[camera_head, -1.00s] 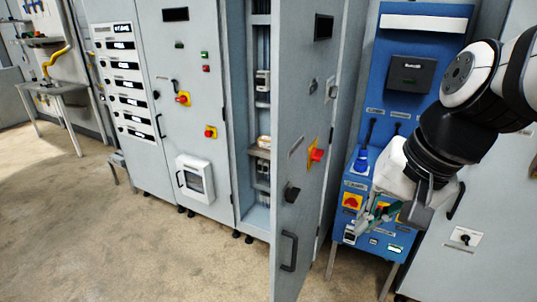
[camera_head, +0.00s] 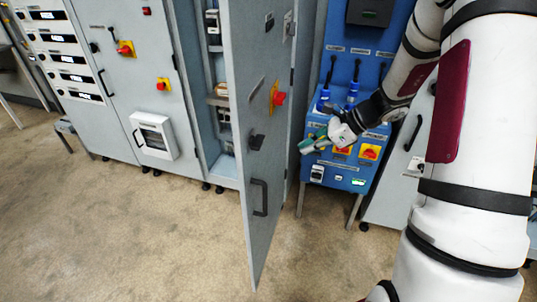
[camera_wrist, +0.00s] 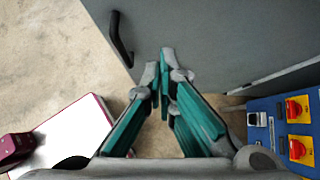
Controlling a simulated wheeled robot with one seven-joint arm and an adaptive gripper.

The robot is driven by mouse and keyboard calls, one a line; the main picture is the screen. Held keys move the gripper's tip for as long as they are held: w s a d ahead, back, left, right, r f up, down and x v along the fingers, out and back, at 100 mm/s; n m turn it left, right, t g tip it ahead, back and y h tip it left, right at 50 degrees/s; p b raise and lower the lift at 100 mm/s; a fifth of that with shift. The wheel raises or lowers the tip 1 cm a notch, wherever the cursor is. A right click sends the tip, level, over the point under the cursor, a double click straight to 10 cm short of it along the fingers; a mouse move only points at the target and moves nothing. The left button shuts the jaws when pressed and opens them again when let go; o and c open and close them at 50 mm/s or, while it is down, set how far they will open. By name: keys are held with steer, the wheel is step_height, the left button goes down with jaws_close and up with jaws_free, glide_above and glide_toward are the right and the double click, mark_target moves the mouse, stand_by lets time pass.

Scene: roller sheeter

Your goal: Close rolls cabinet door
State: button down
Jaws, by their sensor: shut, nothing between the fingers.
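The grey cabinet door (camera_head: 262,120) stands open, swung out into the room. Its face with a red-and-yellow switch and a black handle (camera_head: 260,197) is visible. The open cabinet (camera_head: 218,130) shows to its left. My gripper (camera_head: 305,146) is shut and empty, to the right of the door in front of the blue unit. In the wrist view my fingertips (camera_wrist: 164,58) meet near the grey door panel (camera_wrist: 215,35), right of the black handle (camera_wrist: 118,38). I cannot tell whether they touch the panel.
The blue unit (camera_head: 350,180) with switches and plugs stands right of the door, close to my gripper; it also shows in the wrist view (camera_wrist: 265,130). Closed grey cabinets (camera_head: 110,80) stand to the left. The floor (camera_head: 150,240) in front is clear.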

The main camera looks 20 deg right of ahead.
steer(key=p, duration=0.1)
glide_toward(259, 165)
step_height(259, 165, down, 3)
steer(key=d, duration=0.1)
steer(key=shift+w+a+f+p, duration=0.15)
steer(key=shift+w+a, duration=0.15)
steer(key=shift+a, duration=0.3)
steer(key=shift+w+a+f+p, duration=0.1)
steer(key=shift+w+a+p, duration=0.1)
steer(key=shift+w+a, duration=0.3)
steer(key=shift+w+a+f+p, duration=0.1)
steer(key=shift+w+a+p, duration=0.05)
steer(key=shift+a, duration=0.55)
